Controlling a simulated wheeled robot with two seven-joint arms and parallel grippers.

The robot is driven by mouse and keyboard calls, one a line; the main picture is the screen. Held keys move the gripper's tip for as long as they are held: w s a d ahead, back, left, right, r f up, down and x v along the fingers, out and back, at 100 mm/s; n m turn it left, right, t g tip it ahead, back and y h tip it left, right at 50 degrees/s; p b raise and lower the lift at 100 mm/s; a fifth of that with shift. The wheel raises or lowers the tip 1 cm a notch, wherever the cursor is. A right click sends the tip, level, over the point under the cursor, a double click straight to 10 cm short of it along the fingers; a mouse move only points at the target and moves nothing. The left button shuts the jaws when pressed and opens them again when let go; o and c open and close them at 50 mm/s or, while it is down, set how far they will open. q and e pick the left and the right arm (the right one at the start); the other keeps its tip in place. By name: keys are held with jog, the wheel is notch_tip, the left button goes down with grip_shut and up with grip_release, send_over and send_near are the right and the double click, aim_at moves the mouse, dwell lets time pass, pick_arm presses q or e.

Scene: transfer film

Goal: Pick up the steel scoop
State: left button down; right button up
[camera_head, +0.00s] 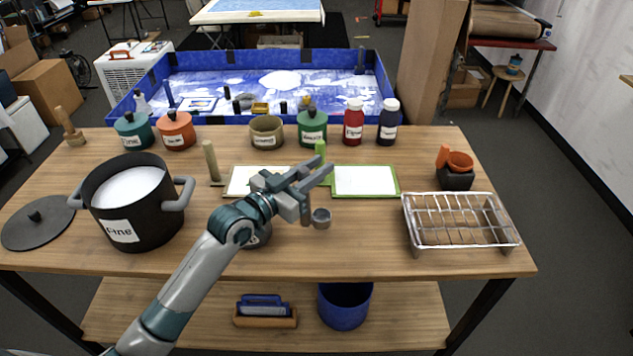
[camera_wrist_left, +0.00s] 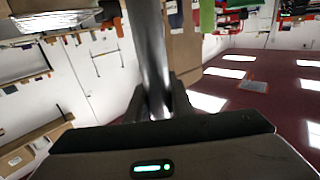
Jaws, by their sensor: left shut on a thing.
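My left gripper (camera_head: 308,187) is over the middle of the wooden table, its arm coming in from the lower left. It is shut on the steel scoop (camera_head: 321,218), whose small round grey cup shows just below and to the right of the fingers. In the left wrist view the scoop's smooth grey handle (camera_wrist_left: 150,45) runs up from between the dark fingers of the gripper (camera_wrist_left: 158,103). Part of the handle is hidden by the fingers in the head view. The scoop appears held above the table, though the exact height is hard to tell. My right gripper does not show.
A black pot (camera_head: 135,205) labelled "Fine" stands left, its lid (camera_head: 38,222) beside it. A wire rack (camera_head: 461,222) is at right. Two framed screens (camera_head: 365,181) lie behind the gripper. Labelled jars and bottles (camera_head: 353,122) line the back.

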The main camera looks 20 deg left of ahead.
pick_arm(q)
jog(key=s+d+r+b, duration=0.2)
jog(key=s+d+r, duration=0.4)
jog(key=d, duration=0.3)
jog(key=shift+s+d+r, duration=0.3)
jog(key=shift+s+r, duration=0.05)
jog(key=shift+r, duration=0.2)
jog(key=shift+f, duration=0.15)
